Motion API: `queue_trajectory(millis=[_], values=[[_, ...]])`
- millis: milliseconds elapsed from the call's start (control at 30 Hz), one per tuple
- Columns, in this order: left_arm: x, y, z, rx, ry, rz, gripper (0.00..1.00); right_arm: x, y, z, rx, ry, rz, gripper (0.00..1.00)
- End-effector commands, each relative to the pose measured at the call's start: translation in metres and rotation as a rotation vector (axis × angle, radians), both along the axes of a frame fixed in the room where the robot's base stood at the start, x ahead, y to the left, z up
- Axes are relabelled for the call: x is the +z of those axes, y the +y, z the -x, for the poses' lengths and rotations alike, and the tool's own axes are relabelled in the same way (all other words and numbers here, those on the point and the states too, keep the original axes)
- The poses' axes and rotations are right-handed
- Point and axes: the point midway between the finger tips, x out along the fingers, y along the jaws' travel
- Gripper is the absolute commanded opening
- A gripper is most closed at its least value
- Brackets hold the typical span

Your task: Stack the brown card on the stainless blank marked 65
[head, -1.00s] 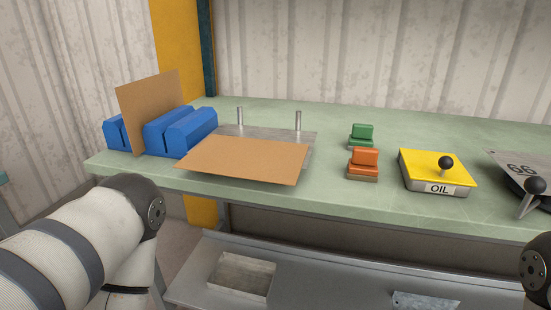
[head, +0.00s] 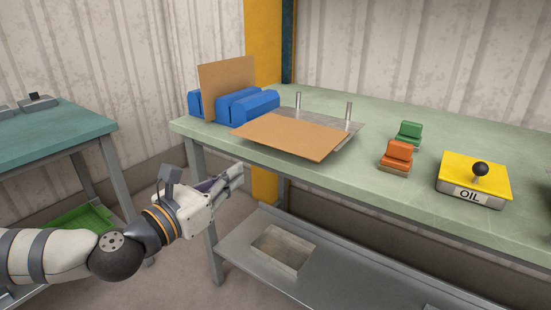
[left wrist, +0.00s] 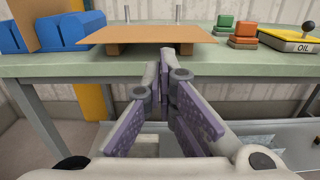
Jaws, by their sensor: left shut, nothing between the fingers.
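In the left wrist view, this card (left wrist: 148,35) sits raised on small brown supports. Another brown card (head: 227,84) stands upright in a blue holder (head: 247,106). No marking 65 is readable; most of the plate is hidden under the flat card. My left gripper (head: 238,174) is shut and empty, in front of the bench edge and below the flat card; it also shows in the left wrist view (left wrist: 166,58). My right gripper is out of view.
Green (head: 408,134) and orange (head: 396,156) blocks and a yellow-topped OIL box (head: 474,181) stand right of the card. A lower shelf (head: 330,268) holds a metal tray (head: 282,248). A teal table (head: 48,137) stands at left. The bench front edge lies close to my gripper.

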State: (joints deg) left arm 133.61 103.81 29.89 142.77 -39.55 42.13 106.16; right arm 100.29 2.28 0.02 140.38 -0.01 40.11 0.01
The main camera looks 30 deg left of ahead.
Motion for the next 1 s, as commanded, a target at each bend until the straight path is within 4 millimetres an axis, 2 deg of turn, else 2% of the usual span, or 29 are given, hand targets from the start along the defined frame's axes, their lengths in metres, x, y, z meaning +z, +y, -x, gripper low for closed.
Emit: queue_trajectory(millis=[33,300,500,700,1000], values=[[-0.013,-0.003,-0.011,-0.006,0.021,-0.005,0.00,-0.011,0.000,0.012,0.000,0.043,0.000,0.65],[-0.012,-0.007,-0.071,-0.006,0.019,-0.008,0.00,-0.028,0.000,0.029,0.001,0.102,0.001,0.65],[-0.008,-0.011,-0.106,-0.004,0.014,-0.005,0.00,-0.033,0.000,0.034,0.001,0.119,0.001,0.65],[-0.006,-0.011,-0.121,-0.003,0.011,-0.004,0.00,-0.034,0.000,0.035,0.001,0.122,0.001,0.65],[-0.005,-0.011,-0.123,-0.002,0.010,-0.003,0.00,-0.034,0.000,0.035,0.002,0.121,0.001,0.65]])
